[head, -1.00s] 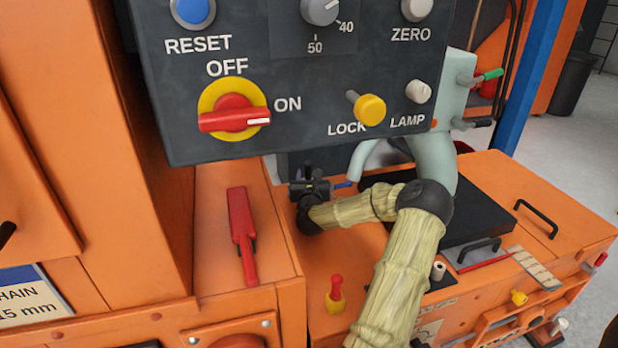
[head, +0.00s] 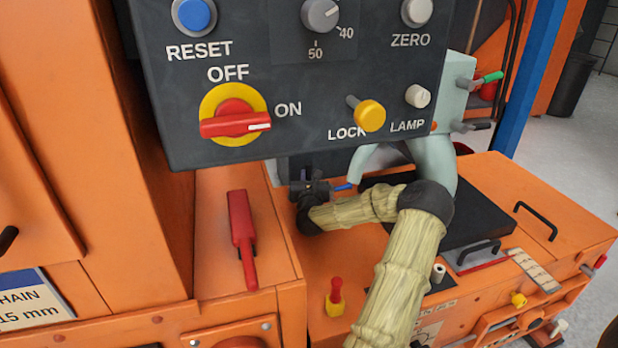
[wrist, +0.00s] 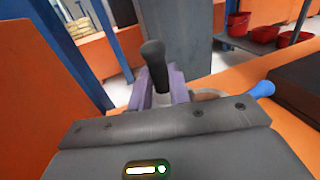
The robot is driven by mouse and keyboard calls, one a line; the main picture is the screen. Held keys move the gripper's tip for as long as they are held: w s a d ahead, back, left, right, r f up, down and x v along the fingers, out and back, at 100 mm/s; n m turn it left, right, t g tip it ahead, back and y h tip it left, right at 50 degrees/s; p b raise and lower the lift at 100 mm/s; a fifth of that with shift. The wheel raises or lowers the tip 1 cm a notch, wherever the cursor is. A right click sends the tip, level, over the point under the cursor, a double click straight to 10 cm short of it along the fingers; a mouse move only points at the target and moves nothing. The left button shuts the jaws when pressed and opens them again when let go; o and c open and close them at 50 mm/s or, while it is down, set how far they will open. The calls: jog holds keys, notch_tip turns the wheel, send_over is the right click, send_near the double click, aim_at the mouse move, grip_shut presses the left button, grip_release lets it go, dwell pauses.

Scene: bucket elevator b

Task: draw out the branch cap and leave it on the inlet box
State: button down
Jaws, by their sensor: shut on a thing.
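My gripper (head: 310,190) is in the head view below the control panel, partly dark and hard to make out. In the wrist view its purple jaws (wrist: 160,96) are shut on a black knob-like piece (wrist: 153,62), which stands up between them. I cannot tell for certain that this piece is the branch cap. The pale green pipe (head: 434,165) with its side branch (head: 366,162) stands behind my arm; the branch end is partly hidden. The orange inlet box (head: 565,215) with a black plate on top is at the right.
The dark control panel (head: 300,120) hangs close above my gripper. A lever with a blue tip (wrist: 264,90) is right beside the jaws. A red lever (head: 242,235) and a small red-and-yellow knob (head: 335,298) stand on the orange deck. A blue post (head: 532,80) rises behind.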

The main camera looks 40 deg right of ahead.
aim_at(309, 165)
jog(key=shift+r+p, duration=0.35)
jog(key=shift+r, duration=0.1)
dwell(0.5)
jog(key=shift+r+p, duration=1.15)
jog(key=shift+r, duration=0.4)
notch_tip(309, 165, up, 4)
jog(key=p, duration=0.3)
jog(key=shift+w+a, duration=0.1)
dwell(0.5)
